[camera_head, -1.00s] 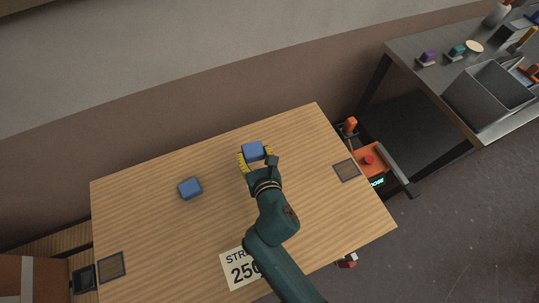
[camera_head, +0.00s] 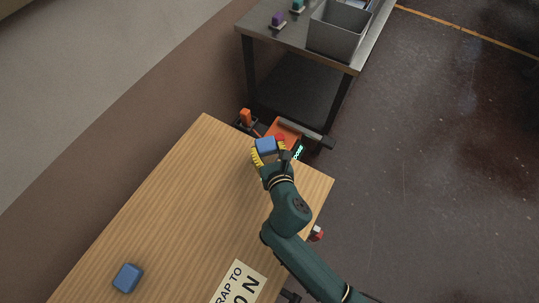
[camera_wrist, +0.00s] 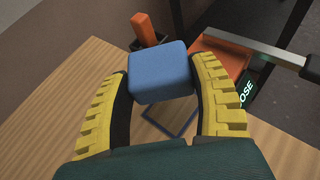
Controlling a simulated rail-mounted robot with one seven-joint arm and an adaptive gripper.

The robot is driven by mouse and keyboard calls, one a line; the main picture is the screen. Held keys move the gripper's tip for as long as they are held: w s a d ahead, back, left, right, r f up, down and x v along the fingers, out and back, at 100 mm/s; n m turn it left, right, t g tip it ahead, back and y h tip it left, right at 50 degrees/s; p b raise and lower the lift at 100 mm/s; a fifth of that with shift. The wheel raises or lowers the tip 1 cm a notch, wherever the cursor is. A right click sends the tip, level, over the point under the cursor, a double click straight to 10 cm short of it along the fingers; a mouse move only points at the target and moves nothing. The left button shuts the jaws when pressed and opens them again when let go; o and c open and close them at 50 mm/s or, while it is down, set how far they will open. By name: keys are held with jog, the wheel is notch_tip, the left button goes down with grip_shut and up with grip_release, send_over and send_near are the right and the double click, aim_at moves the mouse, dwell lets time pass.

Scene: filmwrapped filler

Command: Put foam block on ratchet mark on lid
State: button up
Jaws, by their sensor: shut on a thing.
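My gripper (camera_head: 268,151) is shut on a blue foam block (camera_head: 265,145) near the right end of the wooden lid (camera_head: 190,190). In the wrist view the foam block (camera_wrist: 160,72) sits between the two yellow ribbed fingers of my gripper (camera_wrist: 163,85). A dark square-outlined mark (camera_wrist: 176,134) shows on the lid just below the block in that picture, partly hidden by it. The block appears to be above the lid. The mark is hidden behind my gripper in the head view.
An orange ratchet (camera_head: 283,133) with a grey bar and an orange upright handle (camera_head: 246,117) stand just beyond the lid's end. Another blue block (camera_head: 127,278) lies on the lid. A metal table (camera_head: 290,40) with a grey bin (camera_head: 337,30) stands behind.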

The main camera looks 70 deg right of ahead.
aim_at(268, 160)
notch_tip(268, 160, down, 6)
jog(key=b, duration=0.2)
jog(key=shift+f+b, duration=0.15)
jog(key=shift+b, duration=0.25)
jog(key=shift+f, duration=0.1)
jog(key=o, duration=0.9)
jog(key=shift+o, duration=0.2)
jog(key=shift+s+a+r, duration=0.15)
jog(key=shift+a+r, duration=0.1)
jog(key=shift+r, duration=0.05)
jog(key=p+v, duration=0.3)
jog(key=v, duration=0.8)
jog(key=shift+s+a, duration=0.1)
jog(key=shift+a, duration=0.15)
